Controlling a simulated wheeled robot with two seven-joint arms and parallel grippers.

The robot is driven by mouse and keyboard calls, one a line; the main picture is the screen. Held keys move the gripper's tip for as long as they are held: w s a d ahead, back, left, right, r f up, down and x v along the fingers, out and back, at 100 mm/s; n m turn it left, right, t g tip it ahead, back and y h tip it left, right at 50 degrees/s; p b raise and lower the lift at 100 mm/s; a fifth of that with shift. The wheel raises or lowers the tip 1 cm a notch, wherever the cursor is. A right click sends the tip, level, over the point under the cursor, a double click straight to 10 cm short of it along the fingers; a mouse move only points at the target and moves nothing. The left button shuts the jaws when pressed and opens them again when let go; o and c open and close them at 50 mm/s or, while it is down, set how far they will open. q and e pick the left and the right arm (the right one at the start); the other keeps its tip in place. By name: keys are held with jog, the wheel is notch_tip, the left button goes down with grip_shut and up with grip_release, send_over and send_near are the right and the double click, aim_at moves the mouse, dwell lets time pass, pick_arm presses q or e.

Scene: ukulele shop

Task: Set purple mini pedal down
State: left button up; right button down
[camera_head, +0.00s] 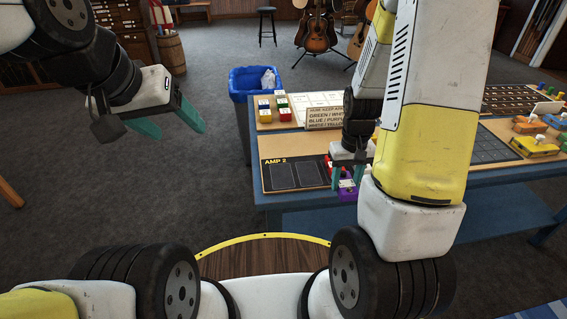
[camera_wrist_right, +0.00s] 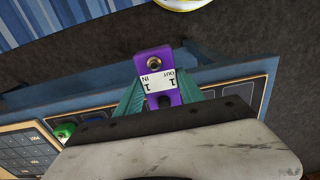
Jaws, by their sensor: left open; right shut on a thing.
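The purple mini pedal (camera_wrist_right: 166,97) is between the teal fingers of my right gripper (camera_wrist_right: 158,95) in the right wrist view, its white label marked IN and OUT. In the head view the pedal (camera_head: 347,193) shows low at the front edge of the table, with my right gripper (camera_head: 349,172) shut on it. The dark AMP 2 board (camera_head: 295,176) lies on the table just left of the pedal. I cannot tell whether the pedal touches anything below. My left gripper (camera_head: 168,124) is open and empty over the floor at left, away from the table.
A tray of small colored pedals (camera_head: 265,115) and a printed sign (camera_head: 324,117) stand behind the AMP 2 board. Orange and yellow pedals (camera_head: 535,146) sit at the table's right. A blue-lined bin (camera_head: 252,80) stands behind the table. My right arm hides the table's middle.

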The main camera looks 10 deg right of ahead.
jog(key=shift+s+a, duration=0.2)
jog(key=shift+a, duration=0.1)
send_over(308, 173)
jog(key=shift+s+d+f, duration=0.1)
jog(key=shift+d+f, duration=0.05)
jog(key=shift+f, duration=0.65)
jog(key=shift+w+f, duration=0.2)
jog(key=shift+f, duration=1.55)
jog(key=shift+f, duration=0.1)
jog(key=c, duration=0.7)
grip_release()
